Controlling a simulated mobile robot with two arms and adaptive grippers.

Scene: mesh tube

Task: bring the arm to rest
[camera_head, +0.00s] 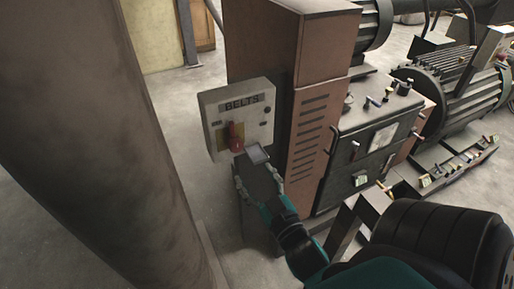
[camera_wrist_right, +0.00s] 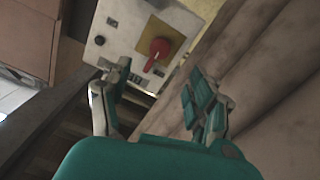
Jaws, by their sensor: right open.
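My right gripper (camera_head: 252,172) is in front of and just below the grey switch box marked BELTS (camera_head: 208,108). In the right wrist view its fingers (camera_wrist_right: 152,100) are spread apart with nothing between them. The box carries a red rotary switch (camera_head: 236,138) on a yellow plate. The red switch also shows in the right wrist view (camera_wrist_right: 157,53), beyond the fingertips and apart from them. In the head view the gripper partly covers the area just below the switch. My left gripper is not in view.
A thick round column (camera_head: 90,140) stands close on the left. A brown cabinet (camera_head: 270,60) adjoins the box, with a dark machine panel (camera_head: 375,140) and motor (camera_head: 460,95) to the right. Free concrete floor (camera_head: 185,105) shows between column and cabinet.

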